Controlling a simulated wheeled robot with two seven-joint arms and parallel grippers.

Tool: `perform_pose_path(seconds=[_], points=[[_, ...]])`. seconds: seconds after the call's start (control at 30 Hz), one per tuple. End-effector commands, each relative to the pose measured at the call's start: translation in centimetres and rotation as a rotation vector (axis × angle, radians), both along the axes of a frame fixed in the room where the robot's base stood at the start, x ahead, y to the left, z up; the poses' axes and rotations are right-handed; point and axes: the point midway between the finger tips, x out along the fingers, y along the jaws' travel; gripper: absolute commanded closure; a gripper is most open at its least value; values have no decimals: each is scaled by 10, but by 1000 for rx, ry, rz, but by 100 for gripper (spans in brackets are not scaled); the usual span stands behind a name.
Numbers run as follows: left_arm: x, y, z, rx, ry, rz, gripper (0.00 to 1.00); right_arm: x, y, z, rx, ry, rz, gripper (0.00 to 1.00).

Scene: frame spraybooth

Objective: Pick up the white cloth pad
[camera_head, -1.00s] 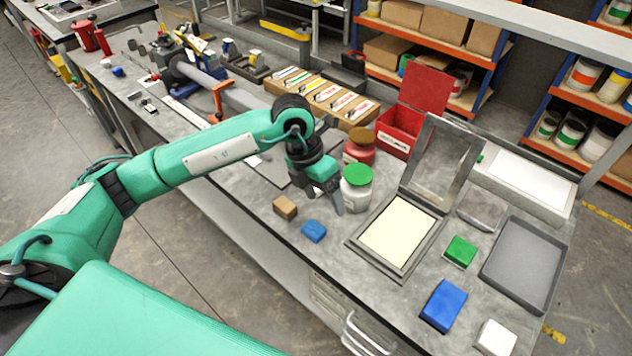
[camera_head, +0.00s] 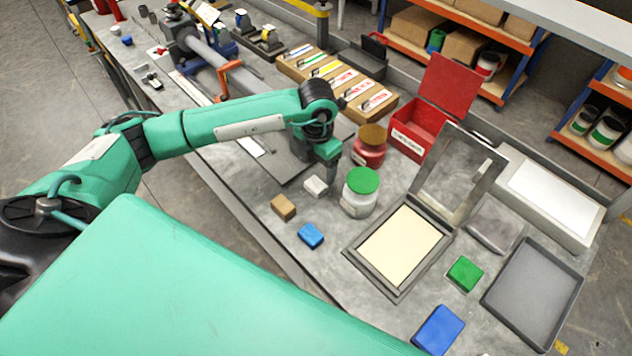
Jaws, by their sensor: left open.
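A small white block-like pad (camera_head: 315,187) lies on the grey workbench (camera_head: 245,200), left of the green-lidded jar (camera_head: 360,193) and near the tan block (camera_head: 284,207) and a small blue block (camera_head: 311,235). I take it for the white cloth pad; its material is too small to tell. My left gripper (camera_head: 332,172) points down just above and to the right of the pad in the picture, close to the jar. It is open with nothing seen between its fingers. The exact gap to the pad cannot be told. My right gripper is out of view.
An amber-lidded red jar (camera_head: 370,152) and a red open box (camera_head: 420,125) stand behind the gripper. To the right are a hinged frame (camera_head: 395,285), a green block (camera_head: 465,272), a blue block (camera_head: 439,330) and a grey tray (camera_head: 533,290).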

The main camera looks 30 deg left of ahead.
Motion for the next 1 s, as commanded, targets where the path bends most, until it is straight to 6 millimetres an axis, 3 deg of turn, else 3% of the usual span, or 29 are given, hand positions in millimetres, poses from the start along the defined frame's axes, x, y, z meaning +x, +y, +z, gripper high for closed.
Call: perform_pose_path(seconds=[0.33,0.6,0.87,1.0], points=[[-5,1,-26,1,4,0,24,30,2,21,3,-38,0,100],[-6,1,-60,-1,0,0,24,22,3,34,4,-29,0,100],[-6,1,-64,0,-1,-1,24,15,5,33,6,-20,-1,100],[-6,1,-64,0,-1,0,49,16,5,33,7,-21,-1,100]])
